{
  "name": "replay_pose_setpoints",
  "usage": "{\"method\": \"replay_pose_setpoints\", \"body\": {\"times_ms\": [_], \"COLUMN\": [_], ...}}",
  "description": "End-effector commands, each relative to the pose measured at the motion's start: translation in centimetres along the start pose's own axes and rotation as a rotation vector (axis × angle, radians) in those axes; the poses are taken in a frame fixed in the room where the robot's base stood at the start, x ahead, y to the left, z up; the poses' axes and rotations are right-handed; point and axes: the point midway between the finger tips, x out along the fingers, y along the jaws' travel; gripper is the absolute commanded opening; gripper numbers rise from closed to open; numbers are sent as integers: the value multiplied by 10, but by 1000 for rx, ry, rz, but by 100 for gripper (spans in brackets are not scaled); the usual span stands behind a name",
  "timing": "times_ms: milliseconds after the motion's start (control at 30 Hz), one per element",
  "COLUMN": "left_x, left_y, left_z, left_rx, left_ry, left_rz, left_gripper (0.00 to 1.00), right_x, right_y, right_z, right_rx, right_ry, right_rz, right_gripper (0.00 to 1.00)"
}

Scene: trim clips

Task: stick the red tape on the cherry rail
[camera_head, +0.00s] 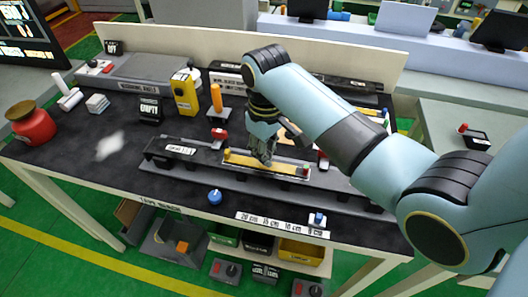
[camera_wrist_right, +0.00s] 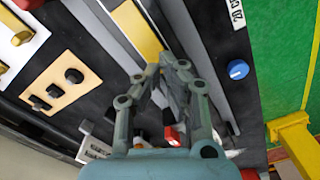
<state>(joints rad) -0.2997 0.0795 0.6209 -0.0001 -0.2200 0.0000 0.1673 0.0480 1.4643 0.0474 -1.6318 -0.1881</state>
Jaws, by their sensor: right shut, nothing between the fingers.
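A yellow strip (camera_head: 262,166) lies along a pale-edged rail (camera_head: 233,154) on the dark bench. The strip also shows in the wrist view (camera_wrist_right: 136,30), just beyond my fingertips. A small red piece (camera_head: 306,171) sits at the rail's right end. I cannot tell whether it is the red tape, or which rail is the cherry one. My right gripper (camera_head: 265,160) is over the strip's middle, fingers pointing down, shut and empty. It shows in the wrist view (camera_wrist_right: 165,72) with its fingertips together. I cannot tell whether they touch the strip. My left gripper is out of view.
A red clamp-like piece (camera_head: 219,139) stands behind the rail. A blue knob (camera_head: 215,197) is near the front edge, left of a label strip (camera_head: 282,224). A yellow device (camera_head: 185,92), an orange-handled tool (camera_head: 217,98) and a red pot (camera_head: 31,124) stand farther left.

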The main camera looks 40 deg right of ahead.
Motion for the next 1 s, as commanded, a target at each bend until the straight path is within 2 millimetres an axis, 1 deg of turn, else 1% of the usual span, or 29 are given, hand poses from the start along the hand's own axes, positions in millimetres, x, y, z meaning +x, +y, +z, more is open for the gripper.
{"method": "replay_pose_setpoints", "body": {"times_ms": [1000], "left_x": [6], "left_y": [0], "left_z": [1], "left_rx": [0], "left_ry": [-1], "left_rz": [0], "left_gripper": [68], "right_x": [12], "right_y": [0], "right_z": [0], "right_rx": [0], "right_ry": [0], "right_rz": [0], "right_gripper": [0]}}
